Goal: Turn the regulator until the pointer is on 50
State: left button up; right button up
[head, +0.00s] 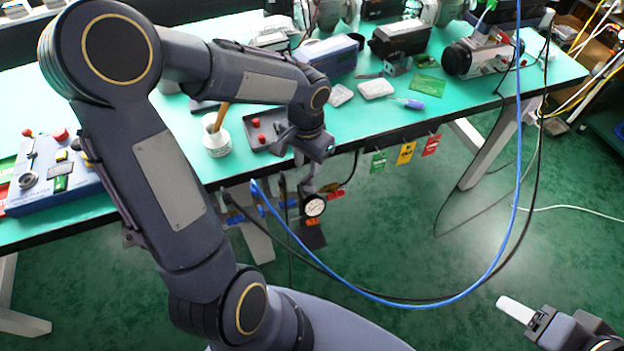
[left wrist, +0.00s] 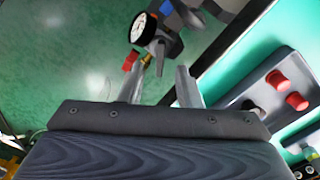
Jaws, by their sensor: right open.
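The regulator (head: 309,180) hangs at the front edge of the bench, with a small round white gauge (head: 314,205) on it. The gauge (left wrist: 138,27) also shows at the top of the left wrist view, partly edge-on. Its pointer is too small to read in either view. My left gripper (head: 305,155) is above the regulator at the bench edge. In the left wrist view its two fingers (left wrist: 160,80) are apart, pointing toward the grey regulator body (left wrist: 168,42), with nothing visibly clamped between them. My right gripper (head: 518,312) is open and empty at lower right, far from the regulator.
Blue and black hoses (head: 440,303) loop below the bench. Coloured tags (head: 405,153) hang from the bench edge. A tray with red knobs (head: 256,122) and a white cup (head: 215,140) stand near my left arm. A blue control box (head: 50,190) is at left.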

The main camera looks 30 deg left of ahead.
aim_at(307, 177)
pick_arm(q)
notch_tip(307, 177, down, 6)
jog(key=shift+r+b, duration=0.1)
jog(key=shift+b, duration=0.3)
grip_shut()
